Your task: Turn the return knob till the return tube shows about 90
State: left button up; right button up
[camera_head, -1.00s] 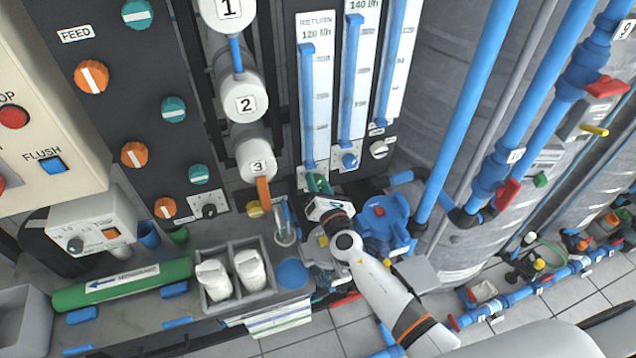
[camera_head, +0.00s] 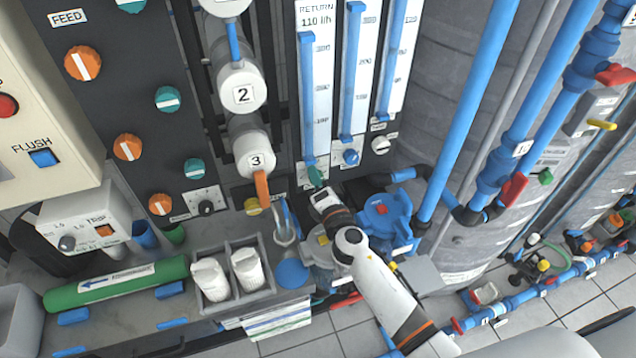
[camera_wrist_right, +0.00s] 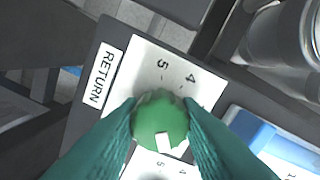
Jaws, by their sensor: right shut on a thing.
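The green return knob (camera_head: 314,176) sits at the foot of the return tube (camera_head: 308,100), whose label reads 110 l/h. In the wrist view the knob (camera_wrist_right: 160,122) has a white mark near its lower edge, and the plate (camera_wrist_right: 172,72) behind it shows 4 and 5, next to a RETURN label (camera_wrist_right: 102,76). My right gripper (camera_wrist_right: 160,118) is shut on the knob, one teal finger on each side. In the head view my right gripper (camera_head: 318,190) reaches up to the knob from below. My left gripper is not in view.
Two more tubes stand right of the return tube, with a blue knob (camera_head: 351,157) and a white knob (camera_head: 381,145) below. A blue pump (camera_head: 385,220) is close to my right arm. A grey bin with white bottles (camera_head: 210,278) stands lower left.

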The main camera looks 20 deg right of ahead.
jog(key=shift+m+b, duration=0.35)
jog(key=shift+m, duration=0.95)
jog(key=o, duration=1)
jog(key=shift+c, duration=0.2)
jog(key=s+b, duration=0.2)
jog(key=s, duration=1)
jog(key=shift+d, duration=0.2)
